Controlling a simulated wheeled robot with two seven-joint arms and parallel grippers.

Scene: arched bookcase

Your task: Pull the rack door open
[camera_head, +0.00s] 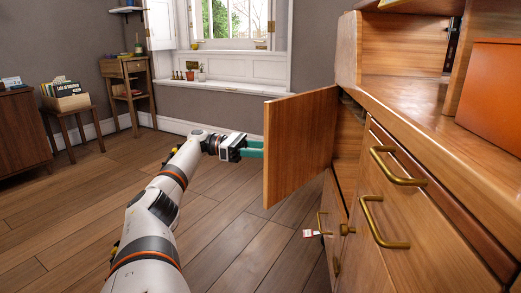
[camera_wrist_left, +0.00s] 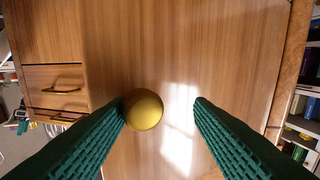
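In the left wrist view a round brass knob (camera_wrist_left: 143,110) sits on the door face (camera_wrist_left: 190,60). My left gripper (camera_wrist_left: 160,107) is open there, with the knob between its fingers, close to the left fingertip and clear of the right one. The knob is hidden in the head view. My right gripper is not in view.
The cabinet (camera_head: 440,105) fills the right side, with brass drawer handles (camera_head: 383,222) sticking out. An orange box (camera_head: 492,95) sits on its top. Wooden floor (camera_head: 215,235) is free left of the door. A stool with a box of books (camera_head: 66,102) stands farther back.

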